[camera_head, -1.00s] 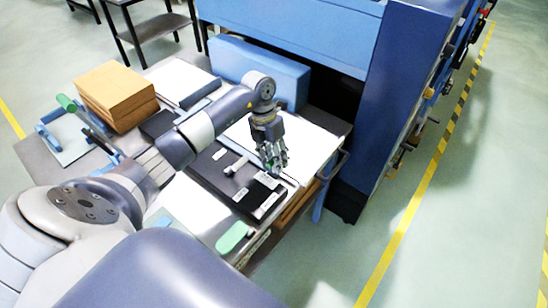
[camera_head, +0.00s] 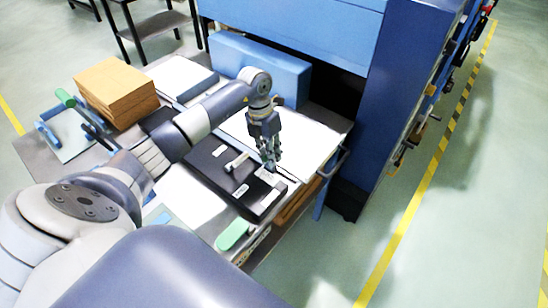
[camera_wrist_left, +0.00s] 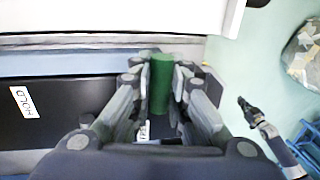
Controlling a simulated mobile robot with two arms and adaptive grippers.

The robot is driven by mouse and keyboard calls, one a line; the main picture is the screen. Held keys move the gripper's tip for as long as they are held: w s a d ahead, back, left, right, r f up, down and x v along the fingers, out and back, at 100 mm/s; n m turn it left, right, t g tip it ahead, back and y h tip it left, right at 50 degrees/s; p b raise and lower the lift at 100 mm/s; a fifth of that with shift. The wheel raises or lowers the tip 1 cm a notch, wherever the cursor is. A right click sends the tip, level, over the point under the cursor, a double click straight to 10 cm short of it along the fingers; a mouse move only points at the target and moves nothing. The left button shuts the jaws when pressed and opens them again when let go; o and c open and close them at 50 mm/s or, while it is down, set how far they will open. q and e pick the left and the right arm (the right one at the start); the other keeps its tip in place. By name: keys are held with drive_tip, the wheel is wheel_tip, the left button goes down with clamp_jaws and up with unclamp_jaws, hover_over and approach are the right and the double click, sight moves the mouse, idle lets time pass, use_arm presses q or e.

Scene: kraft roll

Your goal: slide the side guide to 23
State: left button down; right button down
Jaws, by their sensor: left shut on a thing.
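My left gripper (camera_head: 271,165) points down over the right part of a black panel (camera_head: 212,170) with white labels. In the left wrist view its fingers are shut on a green upright knob (camera_wrist_left: 161,84). I take the knob to be the side guide's handle; the rest of the guide is hidden by the fingers. A label reading HOLD (camera_wrist_left: 23,102) lies on the panel, left of the gripper. Another label beneath the fingers is partly covered. I cannot read the scale or the number 23. What looks like my right gripper (camera_wrist_left: 246,106) hangs apart at the right, too small to judge.
A brown stack (camera_head: 116,90) is at the left, and a green-handled object (camera_head: 235,235) lies near the front edge.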

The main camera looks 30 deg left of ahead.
use_arm(q)
drive_tip(key=c, duration=1.5)
unclamp_jaws()
drive_tip(key=shift+r, duration=0.1)
drive_tip(key=shift+a, duration=0.2)
drive_tip(key=shift+r, duration=0.25)
drive_tip(key=r, duration=0.3)
drive_tip(key=a+r, duration=0.1)
drive_tip(key=r, duration=0.3)
drive_tip(key=a+r, duration=0.1)
drive_tip(key=r, duration=0.3)
drive_tip(key=shift+w+a, duration=0.1)
drive_tip(key=shift+a, duration=0.1)
drive_tip(key=shift+o, duration=0.3)
